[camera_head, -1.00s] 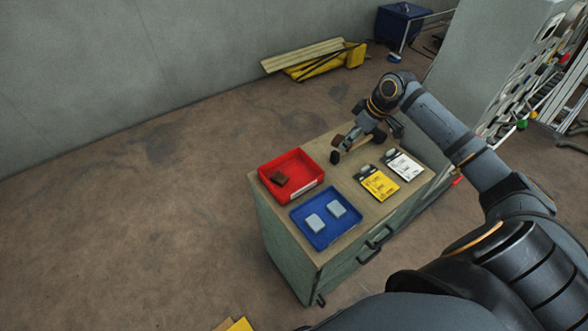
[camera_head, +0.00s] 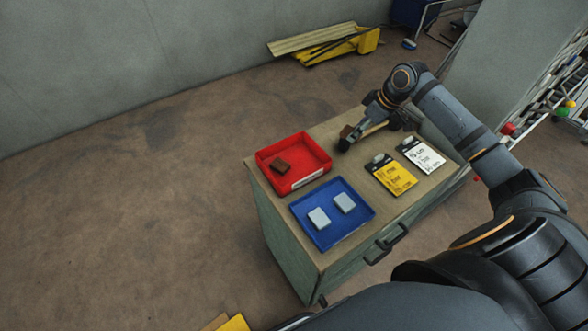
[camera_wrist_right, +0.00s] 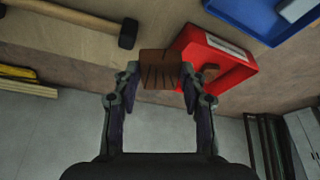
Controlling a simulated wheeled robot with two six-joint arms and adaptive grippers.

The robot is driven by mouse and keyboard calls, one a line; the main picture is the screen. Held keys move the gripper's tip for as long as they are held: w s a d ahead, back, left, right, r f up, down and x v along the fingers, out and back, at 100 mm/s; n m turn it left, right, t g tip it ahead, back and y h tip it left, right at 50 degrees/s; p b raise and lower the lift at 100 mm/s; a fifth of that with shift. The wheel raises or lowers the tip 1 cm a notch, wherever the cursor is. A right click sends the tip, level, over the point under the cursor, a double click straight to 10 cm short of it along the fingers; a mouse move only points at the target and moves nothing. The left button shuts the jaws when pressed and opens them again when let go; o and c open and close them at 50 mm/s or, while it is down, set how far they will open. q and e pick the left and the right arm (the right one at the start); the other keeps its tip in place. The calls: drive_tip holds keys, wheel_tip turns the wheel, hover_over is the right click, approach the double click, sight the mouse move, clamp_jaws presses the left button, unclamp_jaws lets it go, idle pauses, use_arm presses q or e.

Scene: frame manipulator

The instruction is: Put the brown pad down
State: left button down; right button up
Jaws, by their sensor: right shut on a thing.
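My right gripper (camera_wrist_right: 160,76) is shut on a brown pad (camera_wrist_right: 160,66), which sits between its two fingertips. In the head view the held pad (camera_head: 346,131) is small and partly hidden by my right gripper (camera_head: 353,134), over the far part of the cabinet top. A second brown pad (camera_head: 281,165) lies in the red tray (camera_head: 318,145). In the right wrist view the red tray (camera_wrist_right: 228,50) is just right of the held pad, and the second pad shows partly inside it. My left gripper is not in view.
A mallet (camera_wrist_right: 128,33) lies on the cabinet top (camera_head: 290,212) close to the held pad. A blue tray (camera_head: 330,238) with two light grey pads stands in front of the red tray. A yellow card (camera_head: 394,178) and a white card (camera_head: 424,156) lie to the right.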

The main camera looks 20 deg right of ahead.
drive_tip(key=shift+a, duration=0.3)
drive_tip(key=w+a+f+p, duration=0.1)
drive_tip(key=a+f, duration=0.2)
drive_tip(key=a, duration=0.1)
drive_tip(key=w+a+f+p, duration=0.1)
drive_tip(key=a+f, duration=0.2)
drive_tip(key=a, duration=0.1)
drive_tip(key=w+a+f+p, duration=0.1)
drive_tip(key=a+f, duration=0.1)
drive_tip(key=a, duration=0.2)
drive_tip(key=shift+w+a+f, duration=0.1)
drive_tip(key=shift+w+f, duration=0.3)
drive_tip(key=shift+a+f, duration=0.1)
drive_tip(key=shift+f, duration=0.1)
drive_tip(key=f+p, duration=0.2)
drive_tip(key=f, duration=0.1)
drive_tip(key=shift+a, duration=0.3)
drive_tip(key=shift+f, duration=0.35)
drive_tip(key=o, duration=1.1)
drive_tip(key=shift+o, duration=0.2)
